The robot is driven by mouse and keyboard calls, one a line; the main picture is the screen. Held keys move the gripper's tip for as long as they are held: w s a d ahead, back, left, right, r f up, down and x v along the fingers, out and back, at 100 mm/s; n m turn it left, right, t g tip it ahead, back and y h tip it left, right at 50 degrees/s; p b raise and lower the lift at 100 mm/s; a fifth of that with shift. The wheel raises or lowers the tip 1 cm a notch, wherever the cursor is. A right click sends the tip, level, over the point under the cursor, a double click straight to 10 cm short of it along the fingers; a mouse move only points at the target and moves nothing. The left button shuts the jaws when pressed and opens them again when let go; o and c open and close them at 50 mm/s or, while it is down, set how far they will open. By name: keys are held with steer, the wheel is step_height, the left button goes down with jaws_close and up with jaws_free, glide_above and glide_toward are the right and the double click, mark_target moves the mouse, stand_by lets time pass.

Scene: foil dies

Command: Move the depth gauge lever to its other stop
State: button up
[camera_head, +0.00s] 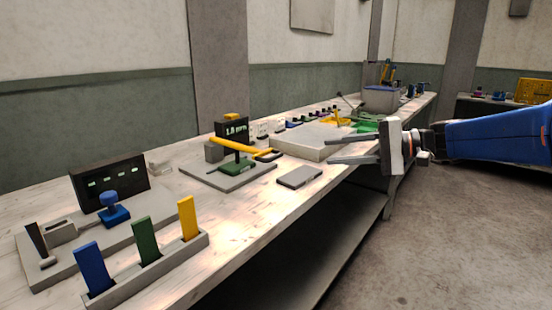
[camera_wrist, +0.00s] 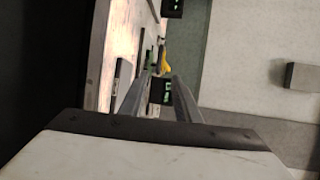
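The depth gauge (camera_head: 232,130) stands on a grey plate on the bench, with a dark display reading about 1.5 mm. Its yellow lever (camera_head: 240,147) lies nearly level across the front, above a green block (camera_head: 237,165), with a dark grip at its right end. My gripper (camera_head: 329,150) is to the right of the lever and apart from it, fingers pointing left over the bench's front edge. The fingers are parted and empty. In the wrist view a small dark display (camera_wrist: 158,90) and a yellow piece (camera_wrist: 164,62) show between and beyond the fingertips (camera_wrist: 158,82); the lever's grip is not clear there.
A pale flat block (camera_head: 312,141) lies behind my gripper. A small grey plate (camera_head: 299,177) lies in front of the gauge. A rack with blue, green and yellow tabs (camera_head: 150,270) and a dark panel (camera_head: 110,183) are at left. Room in front of the bench is clear.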

mark_target(277, 158)
steer(key=x, duration=1.6)
steer(key=shift+w+a+f, duration=0.1)
steer(key=shift+a, duration=0.15)
steer(key=shift+f, duration=0.1)
jaws_close()
